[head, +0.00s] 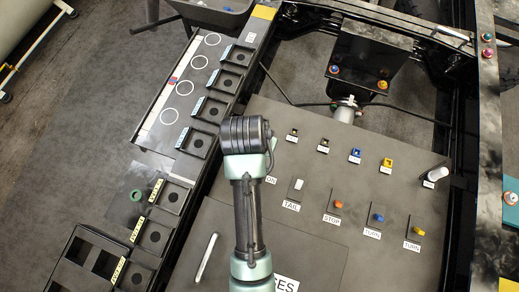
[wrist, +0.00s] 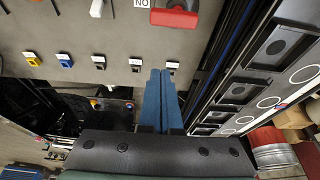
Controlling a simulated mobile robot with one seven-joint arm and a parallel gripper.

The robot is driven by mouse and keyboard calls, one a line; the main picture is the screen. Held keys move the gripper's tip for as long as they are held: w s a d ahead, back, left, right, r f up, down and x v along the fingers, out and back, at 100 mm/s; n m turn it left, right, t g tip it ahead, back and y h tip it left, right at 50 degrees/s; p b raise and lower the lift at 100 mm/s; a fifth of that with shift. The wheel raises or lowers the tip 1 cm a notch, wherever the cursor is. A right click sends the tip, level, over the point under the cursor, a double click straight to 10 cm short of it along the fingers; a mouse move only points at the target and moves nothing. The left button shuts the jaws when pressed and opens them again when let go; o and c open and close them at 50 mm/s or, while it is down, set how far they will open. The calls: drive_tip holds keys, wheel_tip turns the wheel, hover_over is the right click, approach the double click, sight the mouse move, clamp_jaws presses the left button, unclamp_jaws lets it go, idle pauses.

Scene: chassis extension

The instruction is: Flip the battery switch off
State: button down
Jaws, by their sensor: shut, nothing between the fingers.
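The battery switch (wrist: 175,17) is a red handle at the top edge of the wrist view, and part of it is cut off. A white label (wrist: 141,3) beside it reads ON, upside down in this view. In the head view the ON label (head: 271,180) shows just right of my arm, which hides the switch. My gripper (wrist: 160,72) has its blue fingers together and empty in the wrist view. Its tips appear below the red handle in the picture, apart from it. The fingers are hidden in the head view.
The grey panel (head: 300,228) carries a white tail switch (head: 296,187), coloured stop and turn knobs (head: 377,217), and a row of small sockets (head: 355,156). A white lever (head: 435,174) stands at its right. A strip of square compartments (head: 228,82) runs along the left.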

drive_tip(key=x, duration=1)
drive_tip(key=shift+r+p, duration=0.1)
drive_tip(key=shift+p, duration=0.25)
drive_tip(key=shift+s+a+r+p, duration=0.1)
drive_tip(key=shift+s+a+p, duration=0.1)
drive_tip(key=shift+s+p, duration=0.35)
drive_tip(key=shift+s+a+r+p, duration=0.15)
drive_tip(key=shift+s+p, duration=0.25)
drive_tip(key=shift+s, duration=0.25)
drive_tip(key=shift+s+a+f+p, duration=0.1)
drive_tip(key=shift+s+a+p, duration=0.2)
drive_tip(key=shift+s, duration=0.4)
